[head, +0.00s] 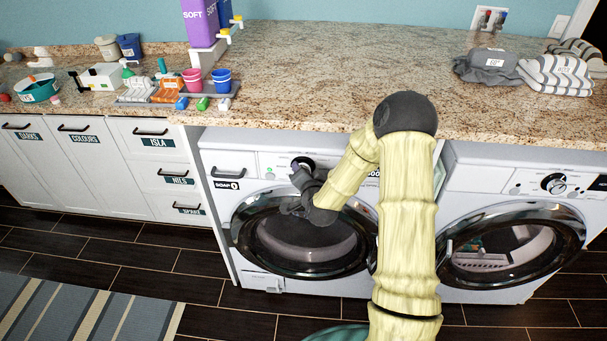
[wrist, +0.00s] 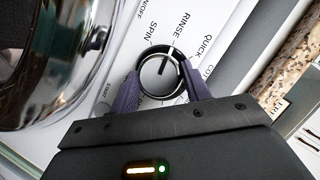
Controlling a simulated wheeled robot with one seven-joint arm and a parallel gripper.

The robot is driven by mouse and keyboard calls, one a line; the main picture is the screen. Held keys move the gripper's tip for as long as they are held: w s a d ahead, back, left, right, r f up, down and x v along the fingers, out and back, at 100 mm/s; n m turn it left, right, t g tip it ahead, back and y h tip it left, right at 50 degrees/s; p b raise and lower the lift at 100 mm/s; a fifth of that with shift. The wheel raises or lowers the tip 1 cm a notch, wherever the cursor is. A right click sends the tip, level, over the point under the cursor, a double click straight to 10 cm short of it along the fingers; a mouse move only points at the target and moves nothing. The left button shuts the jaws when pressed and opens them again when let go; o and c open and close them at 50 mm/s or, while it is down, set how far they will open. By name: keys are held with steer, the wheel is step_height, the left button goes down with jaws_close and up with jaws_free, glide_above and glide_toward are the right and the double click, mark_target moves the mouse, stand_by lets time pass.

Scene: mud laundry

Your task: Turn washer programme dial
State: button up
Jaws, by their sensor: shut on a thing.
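The washer programme dial (wrist: 161,75) is a round knob with a dark rim and a pale face carrying a dark pointer line. In the wrist view its pointer aims up and slightly right, near the printed word RINSE, with SPIN to its left and QUICK to its right. My gripper (wrist: 158,84) is shut on the dial, one purple-grey finger on each side. In the head view my gripper (head: 299,174) reaches the panel of the left washer (head: 222,172), and the dial is mostly hidden behind it.
The granite counter (head: 310,70) overhangs both machines, above my gripper. The left washer's round door (head: 262,252) is closed, just below my gripper. White cabinets (head: 85,170) are at the left, and a striped rug (head: 80,310) lies on the floor.

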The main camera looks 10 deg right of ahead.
stand_by(0.3)
steer(key=o, duration=1)
steer(key=shift+c, duration=0.2)
steer(key=shift+s+r, duration=0.1)
